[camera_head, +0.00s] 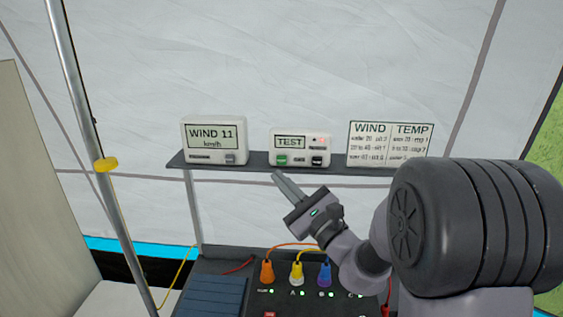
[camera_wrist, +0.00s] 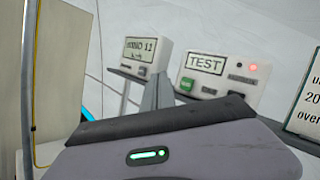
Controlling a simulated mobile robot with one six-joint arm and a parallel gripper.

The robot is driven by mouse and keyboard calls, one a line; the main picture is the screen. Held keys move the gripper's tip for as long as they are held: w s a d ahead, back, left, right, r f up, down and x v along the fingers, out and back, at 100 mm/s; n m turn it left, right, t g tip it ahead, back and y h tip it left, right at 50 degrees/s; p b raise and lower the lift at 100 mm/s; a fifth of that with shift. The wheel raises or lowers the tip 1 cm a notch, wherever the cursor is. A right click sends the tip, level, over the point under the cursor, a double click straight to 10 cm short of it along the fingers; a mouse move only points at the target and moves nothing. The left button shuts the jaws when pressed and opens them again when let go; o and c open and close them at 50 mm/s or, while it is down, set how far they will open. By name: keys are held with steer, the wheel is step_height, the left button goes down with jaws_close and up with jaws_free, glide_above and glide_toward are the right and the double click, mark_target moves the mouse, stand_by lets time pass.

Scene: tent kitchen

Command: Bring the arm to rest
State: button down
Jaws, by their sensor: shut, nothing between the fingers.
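My gripper (camera_head: 277,176) is shut and empty. Its fingers point up and left, just in front of the shelf edge, below and near the white TEST box. In the wrist view the shut fingers (camera_wrist: 157,92) show in front of the gap between the two boxes. My arm comes in from the right, bent, over the black panel. The TEST box (camera_head: 300,147) has a green button, a black button and a red light that is lit; it also shows in the wrist view (camera_wrist: 222,72). I cannot tell whether the fingers touch anything.
A WIND 11 km/h display (camera_head: 214,140) and a WIND/TEMP chart (camera_head: 389,143) stand on the dark shelf (camera_head: 258,161). Below, a black panel (camera_head: 275,301) carries orange, yellow and blue plugs with cables. A metal pole (camera_head: 88,130) with a yellow clip stands at left.

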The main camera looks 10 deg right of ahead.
steer(key=s+a+r+n+g+y, duration=0.1)
steer(key=s+a+n+g+y, duration=0.5)
steer(key=a, duration=0.5)
steer(key=s+a+f+n+g+h, duration=0.1)
steer(key=s+a+f+n+g, duration=0.15)
steer(key=s+n+g, duration=0.4)
steer(key=s+a+f+n+g+h, duration=0.2)
steer(key=s+a+g, duration=0.15)
steer(key=s, duration=0.65)
steer(key=s+d+f+n+t+h, duration=0.1)
steer(key=s+d+f+n+h, duration=0.2)
steer(key=s+d+h, duration=0.1)
steer(key=s+d+f+n+t+h, duration=0.1)
steer(key=s+d+f+n+h, duration=0.2)
steer(key=d+h, duration=0.3)
steer(key=s+d, duration=0.1)
steer(key=d, duration=0.2)
steer(key=shift+s, duration=0.3)
